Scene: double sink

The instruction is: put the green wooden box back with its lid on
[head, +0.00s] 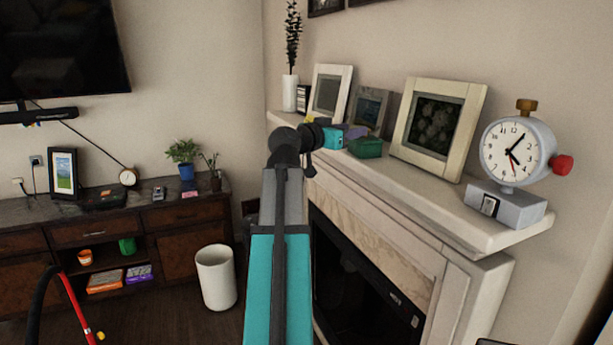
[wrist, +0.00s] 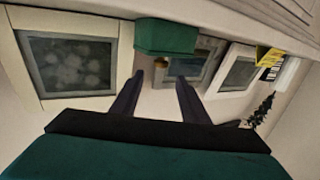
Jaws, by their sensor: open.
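The green box (head: 365,148) stands on the mantel shelf, in front of and between two framed pictures. In the wrist view, which looks upside down, the green box (wrist: 165,37) is at the top, just beyond my fingertips. I cannot tell whether its lid is on, and I see no separate lid. My gripper (head: 354,132) is over the shelf, just left of the box in the head view. In the wrist view my gripper (wrist: 160,77) has its two dark fingers apart, with nothing between them. The fingers look apart from the box.
A large white-framed picture (head: 437,125) stands right of the box, with smaller frames (head: 330,91) to the left. A clock-like gauge (head: 512,155) stands at the shelf's near end. A white bin (head: 216,278) is on the floor. A low cabinet (head: 184,252) stands at left.

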